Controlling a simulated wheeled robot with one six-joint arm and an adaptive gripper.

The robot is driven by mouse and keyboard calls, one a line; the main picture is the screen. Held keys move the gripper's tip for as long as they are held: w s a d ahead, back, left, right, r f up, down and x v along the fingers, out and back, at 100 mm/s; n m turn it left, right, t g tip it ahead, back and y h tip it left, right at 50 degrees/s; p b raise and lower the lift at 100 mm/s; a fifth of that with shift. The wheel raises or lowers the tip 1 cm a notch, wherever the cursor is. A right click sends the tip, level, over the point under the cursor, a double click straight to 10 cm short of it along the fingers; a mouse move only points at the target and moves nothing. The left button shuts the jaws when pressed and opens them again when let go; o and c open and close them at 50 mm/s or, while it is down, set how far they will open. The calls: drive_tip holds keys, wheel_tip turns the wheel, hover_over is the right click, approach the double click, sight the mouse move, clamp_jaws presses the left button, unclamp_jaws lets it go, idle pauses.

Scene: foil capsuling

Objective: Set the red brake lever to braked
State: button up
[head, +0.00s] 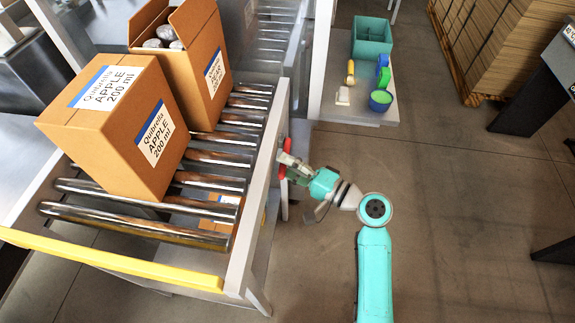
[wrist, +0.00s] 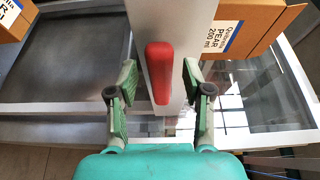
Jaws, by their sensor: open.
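The red brake lever (wrist: 160,72) shows in the wrist view as a rounded red bar in front of the pale conveyor side rail. It lies lengthwise between the two green fingers of my gripper (wrist: 159,85), which are open with a visible gap on each side of it. In the head view, parts of the red lever (head: 282,173) show at the right side of the conveyor frame. My gripper (head: 290,166) is right at it there and hides part of it. I cannot tell the lever's setting from these views.
A roller conveyor (head: 222,140) carries a closed apple carton (head: 110,125) and an open carton (head: 190,60) behind it. A yellow bar (head: 110,262) edges its near end. A low shelf (head: 345,112) with a teal bin (head: 371,36) stands behind my arm.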

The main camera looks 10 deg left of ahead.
drive_tip(key=shift+a, duration=0.1)
clamp_jaws()
drive_tip(key=shift+f, duration=0.1)
idle(0.3)
drive_tip(key=w+f+n+g+y, duration=0.2)
drive_tip(key=w+f+n+y, duration=0.2)
drive_tip(key=n, duration=1.1)
drive_tip(key=shift+w+f+g+y, duration=0.4)
drive_tip(key=shift+f+y, duration=0.2)
drive_tip(key=shift+f, duration=1)
unclamp_jaws()
